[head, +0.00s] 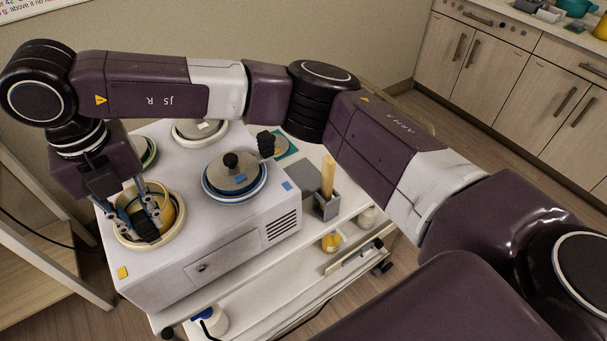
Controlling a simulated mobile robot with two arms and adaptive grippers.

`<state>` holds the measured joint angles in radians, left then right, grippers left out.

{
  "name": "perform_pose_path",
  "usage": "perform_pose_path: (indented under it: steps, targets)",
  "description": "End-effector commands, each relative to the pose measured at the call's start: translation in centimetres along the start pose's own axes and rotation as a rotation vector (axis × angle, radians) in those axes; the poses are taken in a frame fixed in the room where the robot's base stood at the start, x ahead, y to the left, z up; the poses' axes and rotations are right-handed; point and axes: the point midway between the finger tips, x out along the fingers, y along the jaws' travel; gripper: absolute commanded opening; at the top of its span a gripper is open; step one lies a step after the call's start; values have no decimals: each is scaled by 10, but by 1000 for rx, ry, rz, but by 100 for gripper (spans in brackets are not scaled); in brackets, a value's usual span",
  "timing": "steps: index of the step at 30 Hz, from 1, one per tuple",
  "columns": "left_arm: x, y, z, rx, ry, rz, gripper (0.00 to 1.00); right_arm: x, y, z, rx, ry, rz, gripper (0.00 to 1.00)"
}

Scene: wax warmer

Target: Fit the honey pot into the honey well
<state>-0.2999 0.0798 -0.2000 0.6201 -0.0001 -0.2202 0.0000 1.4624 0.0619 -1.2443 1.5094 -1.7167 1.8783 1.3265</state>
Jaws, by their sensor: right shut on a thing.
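The yellow honey pot (171,211) is at the front left well of the white warmer, partly hidden by my gripper. The honey well has a broad cream rim (126,238), and a yellow tag (123,272) is on the warmer's corner near it. My right gripper (145,224) points down over the well and is shut on the honey pot. The pot appears within the rim, but I cannot tell how deep it sits or whether it is level. My left gripper is not in view.
A lidded pot (234,173) with a black knob and blue rim stands right of the honey well. A green-rimmed well (149,152) and another round well (199,132) are behind. A grey holder (327,206) stands on the cart (285,262) at right.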

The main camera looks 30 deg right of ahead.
Motion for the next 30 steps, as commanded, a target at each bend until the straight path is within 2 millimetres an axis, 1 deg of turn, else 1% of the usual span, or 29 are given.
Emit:
perform_pose_path:
  steps: [30]
  targets:
    - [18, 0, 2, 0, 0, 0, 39, 20, 0, 0, 0, -2, 1, 0]
